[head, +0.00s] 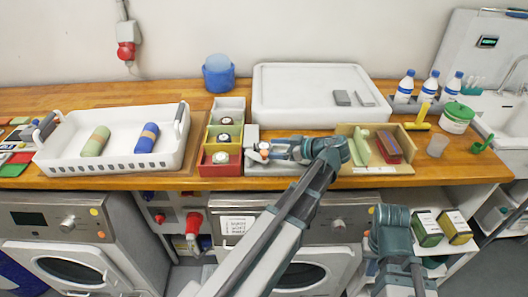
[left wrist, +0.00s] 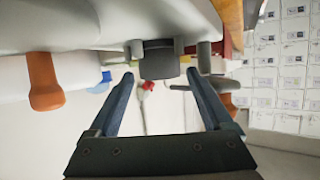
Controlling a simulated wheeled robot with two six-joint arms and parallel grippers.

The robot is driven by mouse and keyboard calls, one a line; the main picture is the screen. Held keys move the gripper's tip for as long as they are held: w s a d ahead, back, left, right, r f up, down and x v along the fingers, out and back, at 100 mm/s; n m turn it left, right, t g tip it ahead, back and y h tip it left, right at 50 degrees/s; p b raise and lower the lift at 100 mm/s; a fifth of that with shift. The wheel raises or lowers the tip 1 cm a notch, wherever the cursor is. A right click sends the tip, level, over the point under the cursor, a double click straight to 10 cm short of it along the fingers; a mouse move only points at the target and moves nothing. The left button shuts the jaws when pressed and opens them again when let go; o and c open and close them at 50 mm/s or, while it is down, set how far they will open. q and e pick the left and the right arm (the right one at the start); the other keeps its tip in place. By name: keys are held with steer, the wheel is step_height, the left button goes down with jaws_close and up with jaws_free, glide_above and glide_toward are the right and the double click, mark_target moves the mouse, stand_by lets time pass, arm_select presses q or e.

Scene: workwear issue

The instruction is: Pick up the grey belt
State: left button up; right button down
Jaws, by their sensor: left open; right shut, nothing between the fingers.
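A dark grey rolled piece (left wrist: 160,58), which looks like the grey belt, sits between two light grey pegs in the left wrist view. My left gripper (left wrist: 159,76) is open, with one finger to each side of it and the tips close to it; I cannot tell whether they touch. In the head view my left gripper (head: 268,150) reaches leftward over a grey holder (head: 272,169) behind the table's front edge, and its fingers and wrist hide most of what stands there. My right gripper (head: 372,262) is low, in front of the counter, shut and empty, with its fingers hard to make out.
Red, yellow and white bins (head: 221,168) stand just left of the holder. A white basket (head: 66,157) with green and blue rolls is further left. A white lid (head: 300,82) lies behind. A wooden tray (head: 387,168) is at right. An orange knob (left wrist: 45,82) stands near my left gripper.

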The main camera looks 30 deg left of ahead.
mark_target(268, 147)
arm_select(q)
steer(key=b+x, duration=0.1)
steer(key=x, duration=0.1)
steer(key=shift+a+f, duration=0.3)
steer(key=shift+a, duration=0.4)
steer(key=c, duration=1.1)
steer(key=shift+r, duration=0.1)
steer(key=shift+c, duration=0.2)
step_height(268, 147, up, 10)
steer(key=p, duration=1)
